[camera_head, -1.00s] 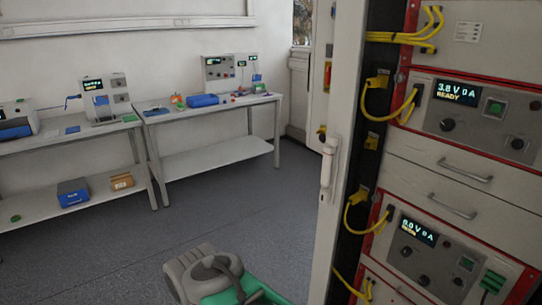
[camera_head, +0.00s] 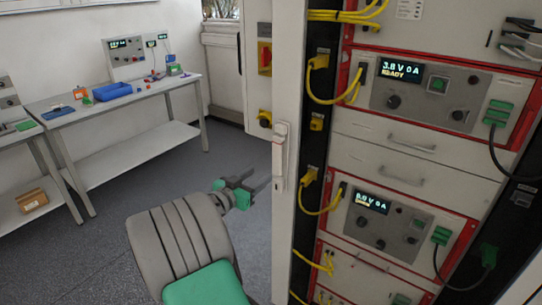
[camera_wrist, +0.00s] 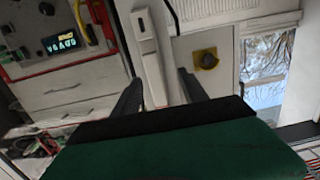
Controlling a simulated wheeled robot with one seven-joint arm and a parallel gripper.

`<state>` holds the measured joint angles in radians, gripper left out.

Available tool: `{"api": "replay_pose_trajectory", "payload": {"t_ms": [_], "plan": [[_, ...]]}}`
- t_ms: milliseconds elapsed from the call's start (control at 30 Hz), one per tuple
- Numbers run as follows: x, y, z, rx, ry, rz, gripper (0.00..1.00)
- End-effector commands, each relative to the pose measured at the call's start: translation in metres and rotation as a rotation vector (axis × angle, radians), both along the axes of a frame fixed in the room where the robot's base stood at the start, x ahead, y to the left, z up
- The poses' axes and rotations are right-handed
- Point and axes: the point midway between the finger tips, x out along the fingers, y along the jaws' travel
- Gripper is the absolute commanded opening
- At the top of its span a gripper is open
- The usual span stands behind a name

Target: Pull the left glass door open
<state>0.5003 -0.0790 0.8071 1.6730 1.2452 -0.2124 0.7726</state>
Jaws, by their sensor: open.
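The left glass door shows its white upright frame (camera_head: 290,90) in the head view, standing in front of the instrument rack. Its white vertical handle (camera_head: 280,155) is on the frame's left side. The glass itself is hard to make out. My gripper (camera_head: 260,180) is open and empty, just left of the handle's lower part, with its fingers pointing toward it. In the wrist view the handle (camera_wrist: 145,32) lies beyond the fingertips of my gripper (camera_wrist: 160,76), nearer the left finger. I see no contact.
The rack holds instruments (camera_head: 420,90) with lit displays, drawers (camera_head: 390,160) and yellow cables (camera_head: 320,90). A workbench (camera_head: 130,100) with devices and a blue bin (camera_head: 112,91) stands at the back left. Grey floor (camera_head: 110,235) is clear left of my arm.

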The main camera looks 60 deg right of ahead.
Motion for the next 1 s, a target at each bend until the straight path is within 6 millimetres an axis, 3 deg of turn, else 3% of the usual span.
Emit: {"api": "replay_pose_trajectory", "payload": {"t_ms": [133, 500, 833, 1000], "plan": [[-0.016, -0.018, 0.014, -0.093, 0.009, -0.037, 0.51], [-0.027, -0.081, 0.015, -0.089, 0.006, -0.038, 0.51], [-0.027, -0.089, 0.013, -0.089, 0.007, -0.034, 0.51], [-0.027, -0.088, 0.013, -0.089, 0.007, -0.034, 0.37]]}}
